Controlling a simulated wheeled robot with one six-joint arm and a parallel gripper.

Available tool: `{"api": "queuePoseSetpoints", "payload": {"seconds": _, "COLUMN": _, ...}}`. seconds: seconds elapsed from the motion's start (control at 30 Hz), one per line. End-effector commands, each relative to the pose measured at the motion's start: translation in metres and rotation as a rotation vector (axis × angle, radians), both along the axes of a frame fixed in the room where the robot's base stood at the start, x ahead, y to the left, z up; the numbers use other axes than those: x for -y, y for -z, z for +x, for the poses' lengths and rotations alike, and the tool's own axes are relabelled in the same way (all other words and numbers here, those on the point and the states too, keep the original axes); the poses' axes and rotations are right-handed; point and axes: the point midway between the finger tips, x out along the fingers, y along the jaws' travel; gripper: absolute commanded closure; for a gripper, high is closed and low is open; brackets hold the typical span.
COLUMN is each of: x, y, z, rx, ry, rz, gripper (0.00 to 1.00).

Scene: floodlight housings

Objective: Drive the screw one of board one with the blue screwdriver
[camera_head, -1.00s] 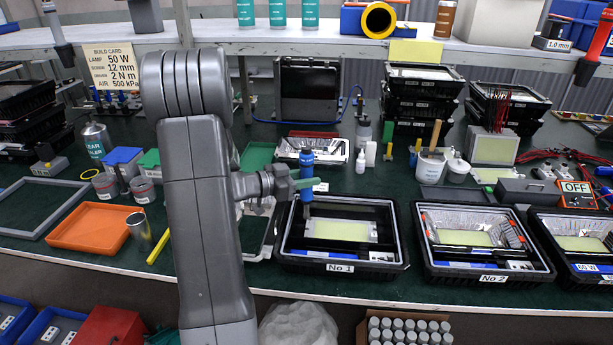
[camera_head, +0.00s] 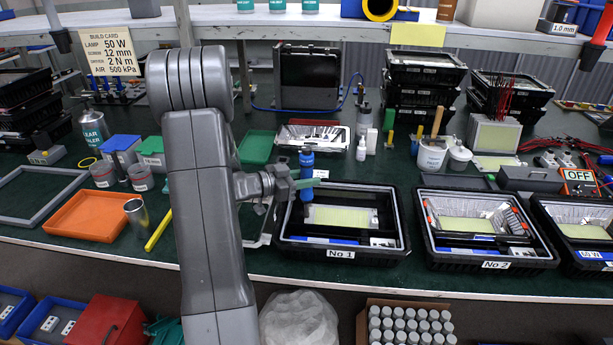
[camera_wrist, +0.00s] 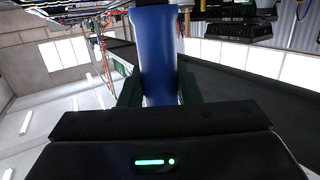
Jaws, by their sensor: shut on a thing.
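My gripper (camera_head: 306,183) is shut on the blue screwdriver (camera_head: 306,163), which stands upright between the fingers. The wrist view shows its blue body (camera_wrist: 155,55) held between the green fingers. The screwdriver is over the left side of the housing marked No 1 (camera_head: 340,254), a black open tray with a pale yellow board (camera_head: 341,216) inside. The lower end of the tool is near the board's left edge. Whether the tip touches a screw cannot be told. The screws are too small to make out.
Housing No 2 (camera_head: 492,265) stands to the right, and a third one (camera_head: 592,255) beyond it. An orange tray (camera_head: 92,218) and a yellow bar (camera_head: 158,231) lie to the left of my arm. A white bottle (camera_head: 361,149) and a parts tray (camera_head: 312,136) stand behind.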

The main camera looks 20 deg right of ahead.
Motion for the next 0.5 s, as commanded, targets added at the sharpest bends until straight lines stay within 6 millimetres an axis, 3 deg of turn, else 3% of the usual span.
{"api": "queuePoseSetpoints", "payload": {"seconds": 0.5, "x": 0.000, "y": 0.026, "z": 0.000, "rx": 0.000, "ry": 0.000, "rz": -0.002, "gripper": 0.97}}
